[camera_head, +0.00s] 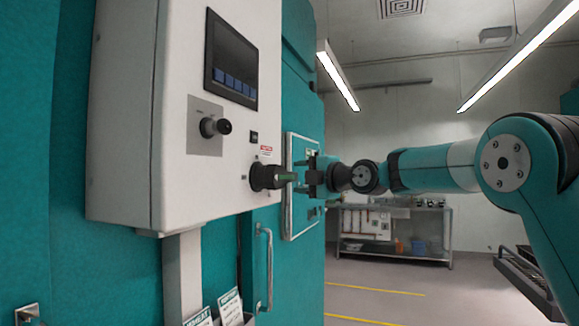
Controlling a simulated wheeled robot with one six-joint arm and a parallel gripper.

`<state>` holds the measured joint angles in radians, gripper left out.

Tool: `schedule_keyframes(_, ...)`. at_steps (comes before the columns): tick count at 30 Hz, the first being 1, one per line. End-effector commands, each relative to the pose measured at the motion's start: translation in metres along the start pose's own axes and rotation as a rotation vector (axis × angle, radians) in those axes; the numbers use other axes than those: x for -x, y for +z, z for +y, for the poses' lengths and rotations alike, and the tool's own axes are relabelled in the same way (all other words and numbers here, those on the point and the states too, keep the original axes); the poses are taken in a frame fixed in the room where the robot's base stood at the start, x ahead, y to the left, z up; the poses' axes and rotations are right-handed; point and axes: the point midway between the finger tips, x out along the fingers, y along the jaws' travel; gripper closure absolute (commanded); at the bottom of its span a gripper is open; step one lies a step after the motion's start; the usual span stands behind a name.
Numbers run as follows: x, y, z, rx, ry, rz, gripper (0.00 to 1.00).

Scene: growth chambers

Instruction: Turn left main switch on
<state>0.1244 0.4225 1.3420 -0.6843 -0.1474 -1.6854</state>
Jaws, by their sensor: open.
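A white control box (130,130) is fixed to the teal chamber on the left. Low on its front, near the right edge, a black rotary switch (264,177) sticks out, with a small green part at its outer end. My gripper (299,175) reaches in from the right, level with this switch. Its fingers are apart, one above and one below the switch's outer end. I cannot tell whether they touch it. A second black knob (215,127) sits on a grey plate higher up on the left.
A dark screen (231,62) is above the knobs. A chamber door handle (264,270) and leaflets (229,306) are below the box. A framed panel (303,215) is behind my gripper. A metal table (392,232) stands at the back; floor in front is clear.

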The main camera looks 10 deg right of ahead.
Motion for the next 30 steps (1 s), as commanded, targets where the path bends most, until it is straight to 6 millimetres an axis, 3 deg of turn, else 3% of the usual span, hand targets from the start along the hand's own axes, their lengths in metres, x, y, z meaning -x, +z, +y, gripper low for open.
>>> schedule_keyframes(3,-0.023,-0.001,0.004,-0.001,-0.001,0.002,0.46)
schedule_keyframes(9,-0.044,0.000,0.002,0.000,0.000,0.000,0.46)
schedule_keyframes(20,-0.048,0.001,0.000,0.000,0.000,-0.002,0.46)
schedule_keyframes(27,-0.048,0.001,0.000,0.000,0.000,-0.002,1.00)
schedule_keyframes(30,-0.048,0.001,0.000,-0.001,0.000,-0.001,1.00)
